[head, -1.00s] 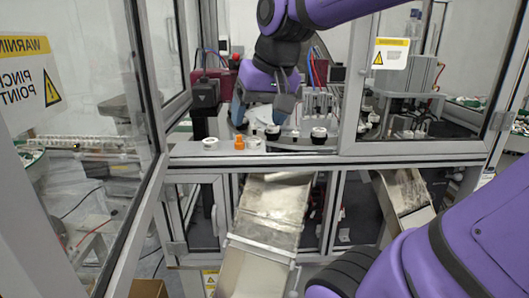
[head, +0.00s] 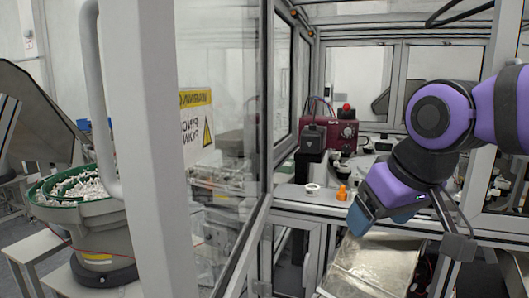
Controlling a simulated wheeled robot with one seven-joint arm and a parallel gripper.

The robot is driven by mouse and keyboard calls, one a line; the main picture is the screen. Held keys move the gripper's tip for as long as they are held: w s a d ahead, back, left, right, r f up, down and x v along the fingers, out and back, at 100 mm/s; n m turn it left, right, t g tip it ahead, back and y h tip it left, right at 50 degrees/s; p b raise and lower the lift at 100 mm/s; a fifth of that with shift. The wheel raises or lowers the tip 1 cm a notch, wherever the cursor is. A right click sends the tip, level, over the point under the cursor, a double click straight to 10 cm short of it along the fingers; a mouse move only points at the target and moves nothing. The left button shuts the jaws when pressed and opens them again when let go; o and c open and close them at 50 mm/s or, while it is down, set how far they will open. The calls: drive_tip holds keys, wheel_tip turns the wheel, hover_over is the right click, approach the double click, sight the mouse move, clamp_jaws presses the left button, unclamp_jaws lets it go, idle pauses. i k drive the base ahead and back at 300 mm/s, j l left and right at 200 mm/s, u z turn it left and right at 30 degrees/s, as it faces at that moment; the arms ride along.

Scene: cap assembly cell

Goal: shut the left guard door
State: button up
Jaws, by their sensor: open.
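The left guard door (head: 158,140) stands open, swung out toward me on the left of the head view. It has a grey frame, a clear pane and a yellow-and-white warning sign (head: 196,122) seen from behind. Its pale upright bar handle (head: 98,90) is on the far left side of the door. My gripper (head: 368,212) points down with blue fingers, in front of the cell opening, right of the door and well apart from it. It looks empty; the gap between its fingers is partly hidden.
A green bowl feeder (head: 80,195) full of small parts stands left of the door. White and orange caps (head: 342,192) sit on the cell's front ledge, close to my gripper. A metal chute (head: 372,262) slopes down below it. A red unit (head: 330,130) stands inside.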

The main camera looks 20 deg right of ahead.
sight(138, 41)
drive_tip(key=j+z, duration=0.2)
drive_tip(key=j, duration=0.25)
drive_tip(key=j+z, duration=0.2)
drive_tip(key=j, duration=0.25)
drive_tip(key=k+j+z, duration=0.2)
drive_tip(key=j, duration=0.25)
drive_tip(key=j+z, duration=0.2)
drive_tip(key=j, duration=0.25)
drive_tip(key=k+j+u, duration=0.1)
drive_tip(key=k+u, duration=0.15)
drive_tip(key=k, duration=0.3)
drive_tip(key=k+j+u, duration=0.1)
drive_tip(key=k+u, duration=0.25)
drive_tip(key=i, duration=0.05)
